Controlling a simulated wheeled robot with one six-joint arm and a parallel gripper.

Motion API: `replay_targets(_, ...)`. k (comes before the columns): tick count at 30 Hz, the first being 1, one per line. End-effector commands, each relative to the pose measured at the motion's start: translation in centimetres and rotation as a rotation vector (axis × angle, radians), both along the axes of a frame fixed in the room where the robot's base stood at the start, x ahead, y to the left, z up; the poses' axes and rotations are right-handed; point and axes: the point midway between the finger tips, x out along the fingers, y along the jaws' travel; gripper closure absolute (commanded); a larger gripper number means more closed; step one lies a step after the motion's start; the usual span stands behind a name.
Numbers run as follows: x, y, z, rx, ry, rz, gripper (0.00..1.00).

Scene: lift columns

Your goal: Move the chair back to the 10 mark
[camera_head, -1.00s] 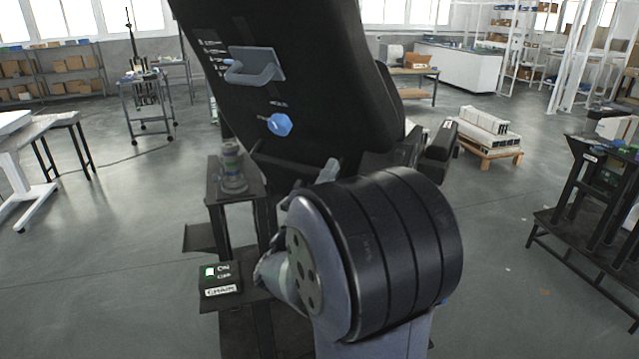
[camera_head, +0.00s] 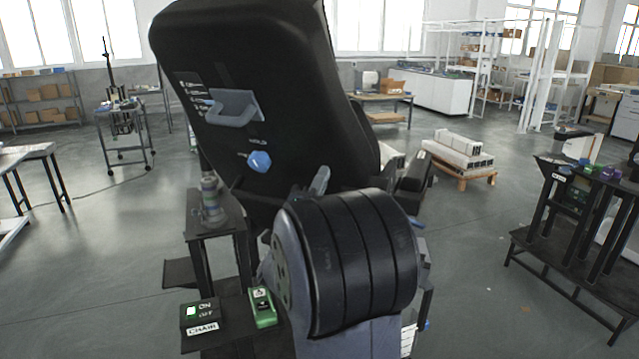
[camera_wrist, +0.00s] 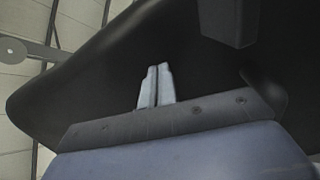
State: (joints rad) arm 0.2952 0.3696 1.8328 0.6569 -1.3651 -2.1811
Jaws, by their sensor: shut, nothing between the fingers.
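The chair back (camera_head: 300,60) is a large black padded panel, tilted, in the upper middle of the head view. On it are a grey handle (camera_head: 237,108), a small column of white markings (camera_head: 190,88) left of the handle, and a blue knob (camera_head: 260,161) below. The markings are too small to read. My gripper (camera_wrist: 156,88) shows in the wrist view with its two pale fingers together and empty, in front of a dark surface; contact cannot be told. In the head view my arm covers the lower part of the chair.
A switch box (camera_head: 200,317) labelled CHAIR, with a lit green ON/OFF switch, and a green device (camera_head: 262,307) sit on a low shelf at lower left. A black stand (camera_head: 575,225) is at right. A loaded pallet (camera_head: 460,158) stands behind. Floor between is open.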

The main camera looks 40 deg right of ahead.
Motion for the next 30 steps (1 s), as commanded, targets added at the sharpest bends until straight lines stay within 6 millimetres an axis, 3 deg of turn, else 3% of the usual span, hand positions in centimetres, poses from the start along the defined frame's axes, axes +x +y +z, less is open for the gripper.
replay_targets(1, 0.5, -0.9, 1.4, -0.004, -0.007, -0.003, 1.00)
replay_targets(4, 1.5, -2.8, 3.3, -0.006, -0.009, -0.004, 1.00)
replay_targets(12, 3.5, -6.4, 5.5, -0.005, -0.006, -0.002, 1.00)
replay_targets(30, 3.4, -6.9, 5.2, -0.004, -0.006, 0.001, 1.00)
